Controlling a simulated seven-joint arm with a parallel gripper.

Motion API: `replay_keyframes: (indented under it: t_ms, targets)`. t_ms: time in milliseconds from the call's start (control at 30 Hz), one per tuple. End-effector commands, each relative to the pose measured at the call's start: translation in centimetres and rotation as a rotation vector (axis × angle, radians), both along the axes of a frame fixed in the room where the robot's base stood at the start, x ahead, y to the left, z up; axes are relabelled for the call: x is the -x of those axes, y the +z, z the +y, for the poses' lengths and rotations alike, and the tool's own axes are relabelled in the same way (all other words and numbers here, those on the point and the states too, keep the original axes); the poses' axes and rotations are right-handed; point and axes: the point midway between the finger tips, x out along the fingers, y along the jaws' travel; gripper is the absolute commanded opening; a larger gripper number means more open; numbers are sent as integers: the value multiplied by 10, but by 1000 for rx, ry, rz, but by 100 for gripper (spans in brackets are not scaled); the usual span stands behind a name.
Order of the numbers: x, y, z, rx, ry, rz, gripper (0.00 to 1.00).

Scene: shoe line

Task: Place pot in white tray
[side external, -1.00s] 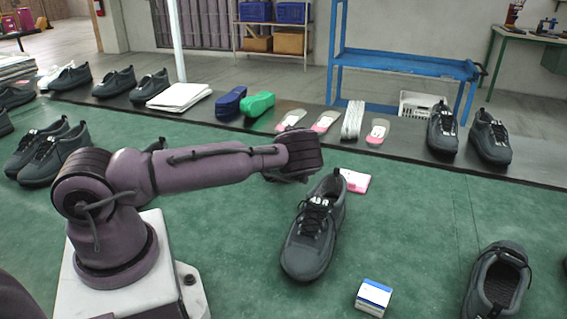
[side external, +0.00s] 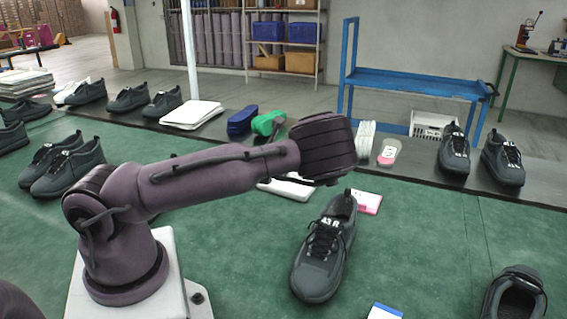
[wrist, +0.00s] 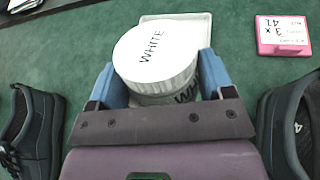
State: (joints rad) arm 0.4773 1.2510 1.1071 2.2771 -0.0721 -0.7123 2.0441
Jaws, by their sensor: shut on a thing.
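A round white pot (wrist: 155,52) with "WHITE" written on its top sits between the two blue fingers of my gripper (wrist: 158,78) in the wrist view. The fingers are shut on its sides. The white tray (wrist: 203,28) lies just beyond the pot, partly covered by it, so I cannot tell the gap between them. In the side view the tray (side external: 286,190) lies on the green surface, partly hidden by my arm. My gripper's fingers and the pot are hidden there.
A pink-and-white box (side external: 367,202) lies right of the tray, near a dark shoe (side external: 322,262). A blue-and-white box (side external: 384,312) is at the front. In the wrist view, dark shoes flank my gripper, one left (wrist: 32,130) and one right (wrist: 285,125).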

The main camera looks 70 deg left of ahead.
Motion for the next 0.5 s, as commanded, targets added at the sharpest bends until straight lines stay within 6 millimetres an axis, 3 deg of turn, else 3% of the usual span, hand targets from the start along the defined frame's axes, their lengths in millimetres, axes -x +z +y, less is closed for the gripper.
replay_keyframes:
  t_ms: [267, 500]
  targets:
    - [21, 11, -10, -15, 12, -16, 16]
    - [61, 1, 27, -57, 126, -58, 16]
